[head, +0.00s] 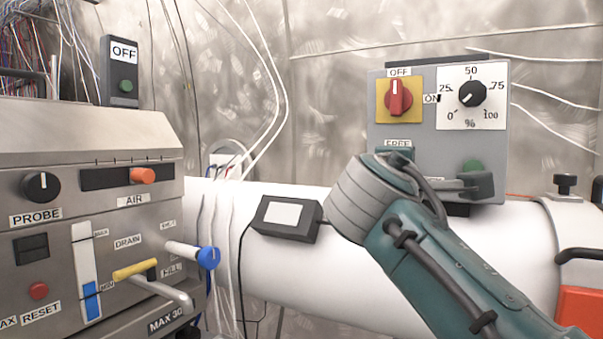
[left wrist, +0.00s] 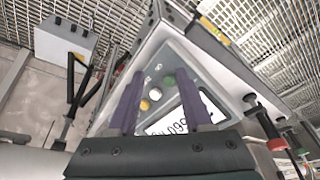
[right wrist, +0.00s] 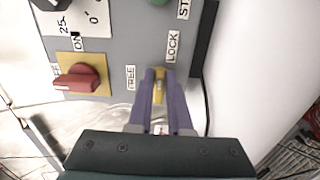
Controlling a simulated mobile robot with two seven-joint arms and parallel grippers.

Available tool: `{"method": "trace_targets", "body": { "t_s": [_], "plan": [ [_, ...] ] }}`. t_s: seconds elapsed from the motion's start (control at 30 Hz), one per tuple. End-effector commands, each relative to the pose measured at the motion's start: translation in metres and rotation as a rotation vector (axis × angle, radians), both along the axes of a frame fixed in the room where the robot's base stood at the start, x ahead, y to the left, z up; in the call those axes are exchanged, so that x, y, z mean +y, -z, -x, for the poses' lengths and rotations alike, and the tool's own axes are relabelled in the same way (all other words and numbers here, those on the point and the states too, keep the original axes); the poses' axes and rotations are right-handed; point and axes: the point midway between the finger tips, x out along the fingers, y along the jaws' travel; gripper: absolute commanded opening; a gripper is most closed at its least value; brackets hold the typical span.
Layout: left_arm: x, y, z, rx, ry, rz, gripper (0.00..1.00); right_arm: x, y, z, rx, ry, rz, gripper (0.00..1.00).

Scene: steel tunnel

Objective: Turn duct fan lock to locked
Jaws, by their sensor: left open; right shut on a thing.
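The duct fan lock (right wrist: 159,84) is a small yellow knob on the grey fan panel (right wrist: 112,20), seen in the right wrist view. It sits beside the FREE label (right wrist: 130,77) and below the LOCK label (right wrist: 173,46). Its visible part stands upright in that picture, towards the LOCK side; its exact angle is partly hidden by the fingers. My right gripper (right wrist: 161,102) is shut on it. In the head view my right arm covers the knob, and only part of the FREE label (head: 397,143) shows. My left gripper (left wrist: 160,105) is open and empty.
The fan panel also bears a red rotary switch (head: 398,97), a percent dial (head: 472,93) and a green button (head: 473,166). A white duct (head: 290,255) runs below.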

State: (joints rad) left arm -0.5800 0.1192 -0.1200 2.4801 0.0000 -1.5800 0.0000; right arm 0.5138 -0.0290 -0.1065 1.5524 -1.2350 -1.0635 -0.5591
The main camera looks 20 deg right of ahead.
Motion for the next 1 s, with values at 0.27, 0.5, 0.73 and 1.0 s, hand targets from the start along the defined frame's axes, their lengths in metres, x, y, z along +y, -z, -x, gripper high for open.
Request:
{"method": "trace_targets", "body": {
  "t_s": [0.27, 0.5, 0.73, 1.0],
  "plan": [
    [0.001, 0.0, 0.0, 0.0, 0.004, -0.005, 0.5, 0.0, 0.0, 0.0, -0.001, -0.001, -0.001, 0.47],
    [0.001, 0.0, 0.0, 0.0, 0.004, -0.005, 0.5, 0.001, 0.0, 0.0, 0.0, -0.001, 0.0, 0.47],
    [0.001, 0.003, 0.0, -0.001, 0.003, -0.004, 0.5, 0.021, 0.002, 0.017, 0.0, -0.003, -0.004, 0.47],
    [-0.001, 0.009, 0.0, 0.001, -0.002, 0.004, 0.5, 0.061, 0.002, 0.052, 0.0, -0.003, -0.004, 0.47]
  ]
}}
